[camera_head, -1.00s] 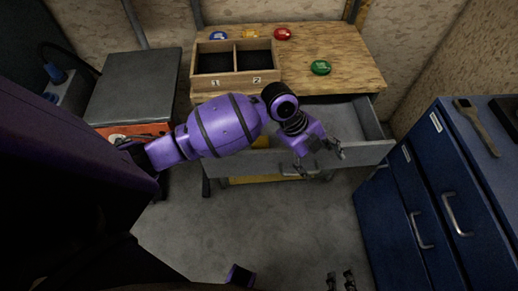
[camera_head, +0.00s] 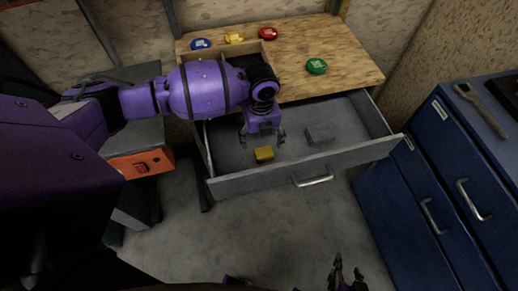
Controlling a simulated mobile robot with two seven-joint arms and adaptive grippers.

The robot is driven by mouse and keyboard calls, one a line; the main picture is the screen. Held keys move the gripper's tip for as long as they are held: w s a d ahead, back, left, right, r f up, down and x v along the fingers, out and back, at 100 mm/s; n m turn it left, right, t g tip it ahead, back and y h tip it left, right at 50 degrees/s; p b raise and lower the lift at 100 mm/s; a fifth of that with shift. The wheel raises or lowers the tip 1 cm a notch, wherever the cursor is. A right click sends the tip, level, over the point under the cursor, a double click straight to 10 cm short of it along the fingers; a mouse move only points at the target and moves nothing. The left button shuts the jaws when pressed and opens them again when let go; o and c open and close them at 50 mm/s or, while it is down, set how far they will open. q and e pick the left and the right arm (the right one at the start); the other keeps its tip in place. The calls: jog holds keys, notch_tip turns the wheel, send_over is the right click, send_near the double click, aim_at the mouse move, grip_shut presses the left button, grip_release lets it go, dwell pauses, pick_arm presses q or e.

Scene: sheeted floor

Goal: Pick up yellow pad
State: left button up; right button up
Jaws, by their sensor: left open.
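The yellow pad (camera_head: 264,154) is a small yellow block lying in the open grey drawer (camera_head: 240,182), left of the drawer's middle, near its front panel. My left gripper (camera_head: 262,137) points down over the drawer, just behind and above the pad. Its fingers are spread apart and nothing is between them. I cannot tell whether a fingertip touches the pad. My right gripper (camera_head: 346,275) is at the bottom edge, low over the floor, with its two fingers apart and empty.
A grey block (camera_head: 320,134) lies in the drawer to the right of the pad. A blue cabinet (camera_head: 440,180) stands at right.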

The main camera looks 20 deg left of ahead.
aim_at(264, 152)
pick_arm(q)
jog(key=f, duration=0.5)
jog(key=d+f, duration=0.1)
jog(key=f, duration=0.1)
jog(key=shift+w+f, duration=0.2)
jog(key=shift+f, duration=0.1)
jog(key=shift+c, duration=0.2)
jog(key=c, duration=1.3)
notch_tip(264, 152, up, 10)
